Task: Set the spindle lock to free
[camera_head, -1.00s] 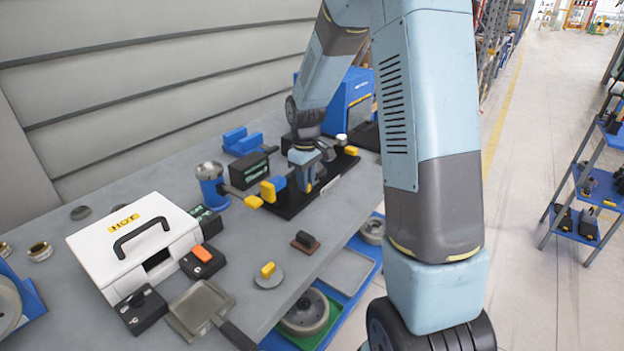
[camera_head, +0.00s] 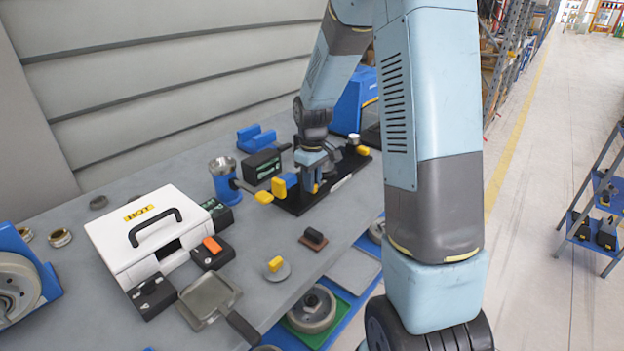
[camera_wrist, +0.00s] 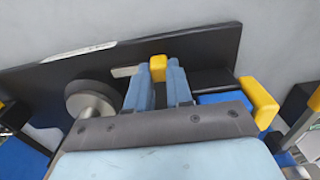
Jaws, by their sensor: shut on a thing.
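The long black fixture plate (camera_head: 300,204) lies on the grey bench and also crosses the wrist view (camera_wrist: 45,90). My gripper (camera_head: 318,184) is low over the plate, pointing down. In the wrist view its two blue fingers (camera_wrist: 159,84) are shut on a small yellow knob (camera_wrist: 158,67), which shows between the tips. A short light-grey bar (camera_wrist: 124,72) lies beside the knob. A round grey part (camera_wrist: 88,98) sits left of the fingers. The frames show no readable lock marking, and my gripper hides most of the mechanism.
A blue-and-yellow clamp piece (camera_head: 280,187) stands left of my gripper, and another yellow piece (camera_head: 362,150) right of it. A blue cup-like holder (camera_head: 226,184), white case (camera_head: 150,235) and metal pan (camera_head: 207,297) are farther left. The bench front has some free room.

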